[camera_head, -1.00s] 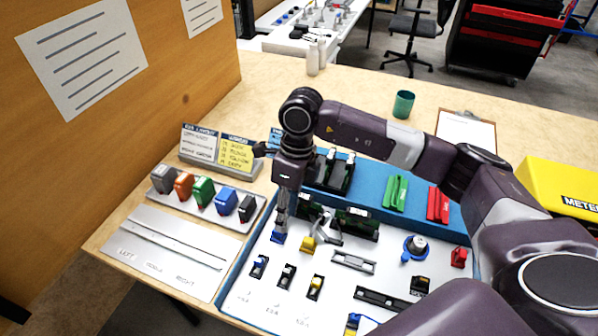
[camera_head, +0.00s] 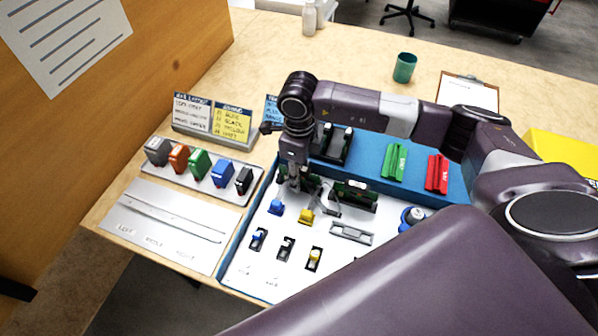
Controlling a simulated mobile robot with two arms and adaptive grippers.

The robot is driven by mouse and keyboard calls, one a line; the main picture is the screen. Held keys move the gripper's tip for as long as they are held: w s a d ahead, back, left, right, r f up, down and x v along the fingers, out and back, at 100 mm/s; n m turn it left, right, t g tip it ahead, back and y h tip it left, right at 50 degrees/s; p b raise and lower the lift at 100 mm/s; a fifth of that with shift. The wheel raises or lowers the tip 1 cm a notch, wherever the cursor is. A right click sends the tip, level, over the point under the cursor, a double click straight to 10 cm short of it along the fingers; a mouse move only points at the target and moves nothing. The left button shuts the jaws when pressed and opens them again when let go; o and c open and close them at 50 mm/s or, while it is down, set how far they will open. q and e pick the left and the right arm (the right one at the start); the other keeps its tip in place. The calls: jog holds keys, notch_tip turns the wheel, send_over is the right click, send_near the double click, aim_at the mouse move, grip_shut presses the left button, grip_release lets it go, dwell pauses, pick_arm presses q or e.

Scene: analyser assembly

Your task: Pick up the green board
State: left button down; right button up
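Two dark green circuit boards stand upright near the back of the white work panel. The right one (camera_head: 354,194) shows clearly, with pale parts on its face. The left one (camera_head: 311,184) is partly hidden by my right gripper (camera_head: 304,190). That gripper points down from my wrist at the left board, close to it. Its fingertips are small and overlap the board, so I cannot tell whether they touch or grip it. My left gripper is not in view.
A blue knob (camera_head: 276,207) and a yellow knob (camera_head: 306,216) sit in front of the boards. Green (camera_head: 396,162) and red (camera_head: 437,174) parts lie on the blue rear shelf. A rack of coloured blocks (camera_head: 199,166) is at left. My arm covers the panel's right front.

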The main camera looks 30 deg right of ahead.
jog(key=c, duration=0.9)
grip_shut()
notch_tip(320, 180, up, 10)
jog(key=p, duration=0.5)
jog(key=shift+p, duration=0.35)
jog(key=shift+o, duration=0.7)
grip_release()
grip_shut()
